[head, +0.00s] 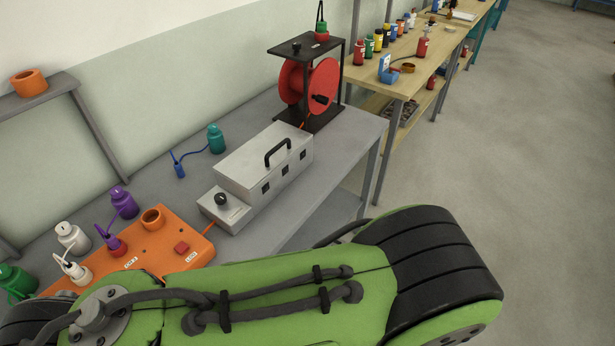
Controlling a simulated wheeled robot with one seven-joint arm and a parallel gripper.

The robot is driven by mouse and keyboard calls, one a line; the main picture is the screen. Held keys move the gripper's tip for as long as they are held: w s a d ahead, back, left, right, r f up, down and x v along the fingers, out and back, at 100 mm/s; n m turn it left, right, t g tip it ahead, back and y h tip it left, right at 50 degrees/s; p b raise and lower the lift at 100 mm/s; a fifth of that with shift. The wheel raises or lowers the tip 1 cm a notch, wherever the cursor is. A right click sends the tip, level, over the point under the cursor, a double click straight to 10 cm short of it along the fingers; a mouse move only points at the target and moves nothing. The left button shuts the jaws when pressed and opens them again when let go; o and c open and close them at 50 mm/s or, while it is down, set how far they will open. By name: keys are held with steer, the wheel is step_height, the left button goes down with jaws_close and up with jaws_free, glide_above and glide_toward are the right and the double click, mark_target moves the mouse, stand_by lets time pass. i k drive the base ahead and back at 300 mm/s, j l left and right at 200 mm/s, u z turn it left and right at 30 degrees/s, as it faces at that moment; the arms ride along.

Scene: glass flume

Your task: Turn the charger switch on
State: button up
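A light grey metal box (263,160) with a black handle stands on the grey bench. At its front left, a lower grey block (233,209) carries a black round knob (221,199). My green arm crosses the bottom of the head view and hides the orange panel's lower part. My gripper is not in view.
A black frame with a red reel (310,86) stands at the bench's far end. Purple, white and green bottles crowd the left, with a teal bottle (215,139) behind the box. A wooden table (418,62) holds more bottles. The floor (500,150) at right is clear.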

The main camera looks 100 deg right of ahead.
mark_target(220, 199)
steer(key=k+z, duration=0.2)
steer(key=z, duration=2.9)
